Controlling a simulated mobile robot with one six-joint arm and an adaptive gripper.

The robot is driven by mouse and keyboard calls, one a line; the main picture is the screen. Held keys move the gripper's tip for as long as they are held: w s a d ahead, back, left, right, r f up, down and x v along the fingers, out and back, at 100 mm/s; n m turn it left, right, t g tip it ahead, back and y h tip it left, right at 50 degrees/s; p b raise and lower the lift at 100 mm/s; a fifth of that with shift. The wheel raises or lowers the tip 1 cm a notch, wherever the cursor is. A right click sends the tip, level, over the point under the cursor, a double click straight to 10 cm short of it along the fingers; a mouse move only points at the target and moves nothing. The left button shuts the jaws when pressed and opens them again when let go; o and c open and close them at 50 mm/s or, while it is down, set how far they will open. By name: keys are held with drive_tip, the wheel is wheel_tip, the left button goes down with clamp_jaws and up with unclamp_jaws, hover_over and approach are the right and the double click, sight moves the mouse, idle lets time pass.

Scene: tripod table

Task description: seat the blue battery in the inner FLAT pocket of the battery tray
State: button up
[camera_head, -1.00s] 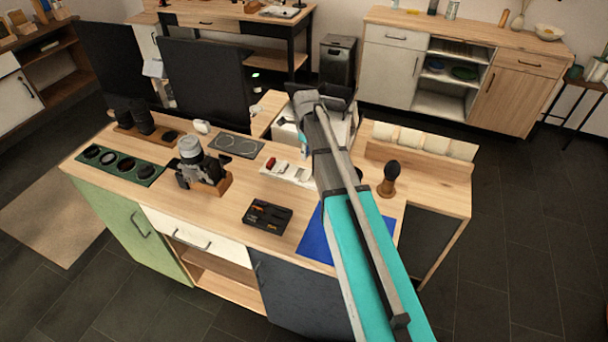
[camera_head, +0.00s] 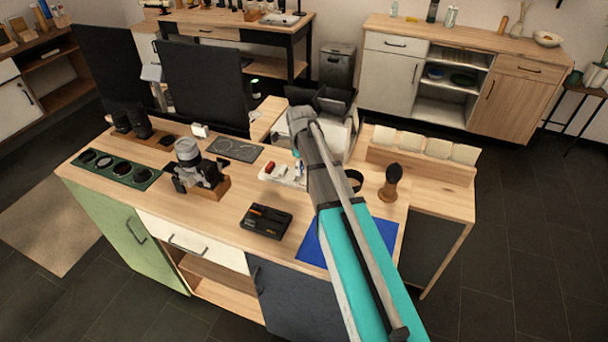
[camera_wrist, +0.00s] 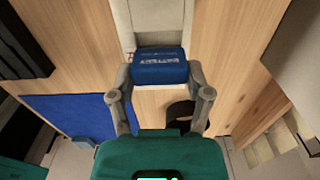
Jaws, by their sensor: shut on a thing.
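The blue battery (camera_wrist: 160,68), with white lettering on its side, is between the two fingers of my gripper (camera_wrist: 160,76) in the wrist view. My gripper is shut on it. A long pale holder, which looks like the battery tray (camera_wrist: 155,20), lies beyond the battery in the wrist view. The battery overlaps its near end there, and I cannot tell whether they touch. In the head view the white battery tray (camera_head: 270,178) is left of my arm, with red and dark pieces in it. The FLAT pocket cannot be made out.
A blue mat (camera_head: 318,245) lies at the front right of the table. A black slotted box (camera_head: 266,221), a camera on a wooden stand (camera_head: 208,188) and a brush on a stand (camera_head: 391,183) are nearby. A dark ring (camera_head: 354,180) lies just right of my arm.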

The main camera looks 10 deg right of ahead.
sight(301, 166)
drive_tip(key=shift+s+f+b, duration=0.1)
drive_tip(key=shift+f+b, duration=1.3)
drive_tip(key=shift+f, duration=0.3)
drive_tip(key=shift+f, duration=0.1)
drive_tip(key=o, duration=1.2)
drive_tip(key=shift+o, duration=0.2)
wheel_tip(301, 166, up, 12)
drive_tip(key=p, duration=1.2)
drive_tip(key=shift+s, duration=0.1)
